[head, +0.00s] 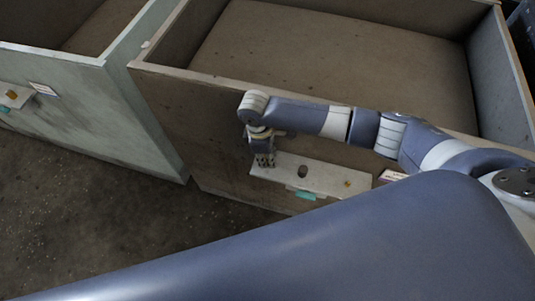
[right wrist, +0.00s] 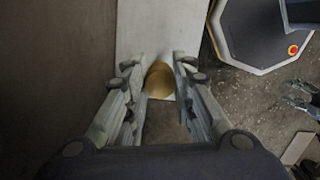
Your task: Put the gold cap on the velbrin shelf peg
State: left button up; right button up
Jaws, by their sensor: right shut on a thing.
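My right gripper (head: 264,161) is over the left end of a pale shelf (head: 325,180) on the front of the wooden bin. In the right wrist view, my right gripper (right wrist: 160,72) is shut on the round gold cap (right wrist: 160,82), which sits between its fingers. The pale shelf (right wrist: 152,32) lies beyond the cap. On the shelf, a dark oval spot (head: 302,171) and a small gold-brown round piece (head: 347,184) show. No peg shows clearly under the gripper. My left gripper (right wrist: 303,97) shows at the right edge of the wrist view, fingers apart and empty.
A teal tag (head: 301,194) is on the shelf's front edge, and a white label (head: 393,176) is right of it. Another bin (head: 90,95) at left bears a similar shelf (head: 16,96) with an orange piece. Between the bins is a narrow gap; open floor (head: 90,210) lies in front.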

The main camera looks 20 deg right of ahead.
jog(key=shift+f+b, duration=0.35)
jog(key=shift+f, duration=0.75)
jog(key=o, duration=1)
jog(key=shift+c, duration=0.2)
jog(key=shift+r, duration=0.25)
jog(key=r, duration=0.3)
jog(key=a+r, duration=0.1)
jog(key=r, duration=0.7)
jog(key=shift+w+a+r, duration=0.2)
jog(key=shift+w, duration=0.05)
